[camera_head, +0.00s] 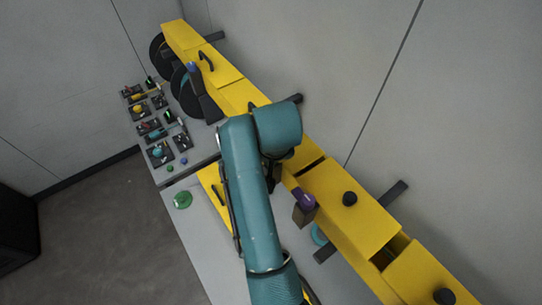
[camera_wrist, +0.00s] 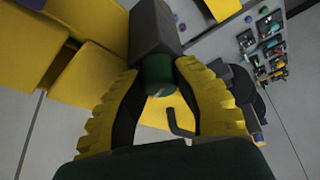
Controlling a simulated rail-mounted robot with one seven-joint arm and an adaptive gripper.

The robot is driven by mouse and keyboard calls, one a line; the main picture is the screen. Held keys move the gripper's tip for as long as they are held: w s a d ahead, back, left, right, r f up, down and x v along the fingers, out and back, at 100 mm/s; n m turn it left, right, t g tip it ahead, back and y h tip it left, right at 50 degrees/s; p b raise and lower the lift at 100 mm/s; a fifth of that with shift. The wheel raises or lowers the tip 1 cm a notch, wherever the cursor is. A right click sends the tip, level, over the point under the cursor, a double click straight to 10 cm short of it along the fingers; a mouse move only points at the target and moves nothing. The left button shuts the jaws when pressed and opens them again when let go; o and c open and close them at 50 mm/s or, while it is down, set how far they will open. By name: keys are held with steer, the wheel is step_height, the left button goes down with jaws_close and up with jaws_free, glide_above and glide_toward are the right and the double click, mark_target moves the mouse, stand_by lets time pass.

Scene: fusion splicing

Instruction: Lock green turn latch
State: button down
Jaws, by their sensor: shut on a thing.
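The green turn latch (camera_wrist: 160,76) is a dark green round knob at the end of a dark grey block (camera_wrist: 152,30) in the wrist view. My gripper (camera_wrist: 160,72) has its two yellow ribbed fingers on either side of this knob, closed on it. A hooked black handle (camera_wrist: 174,122) shows between the fingers, on a yellow surface behind. In the head view my teal arm reaches over the yellow beam and hides the latch and my gripper.
A long yellow beam (camera_head: 370,216) runs diagonally along the wall, with black knobs (camera_head: 349,198) and a purple-topped block (camera_head: 305,202) on it. Small parts in dark trays (camera_head: 158,154) and a green disc (camera_head: 182,200) lie on the grey table to the left.

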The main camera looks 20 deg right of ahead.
steer(key=shift+a+f+m+g+h, duration=0.15)
steer(key=shift+m+h, duration=0.15)
steer(key=shift+m, duration=0.5)
steer(key=shift+d+f+m+g+h, duration=0.15)
steer(key=shift+m+h, duration=0.15)
steer(key=shift+m, duration=0.5)
steer(key=c, duration=0.8)
jaws_free()
steer(key=shift+w, duration=0.1)
steer(key=shift+o, duration=0.2)
steer(key=shift+r, duration=0.2)
steer(key=v, duration=1.1)
steer(key=shift+a+r, duration=0.2)
steer(key=shift+r, duration=0.15)
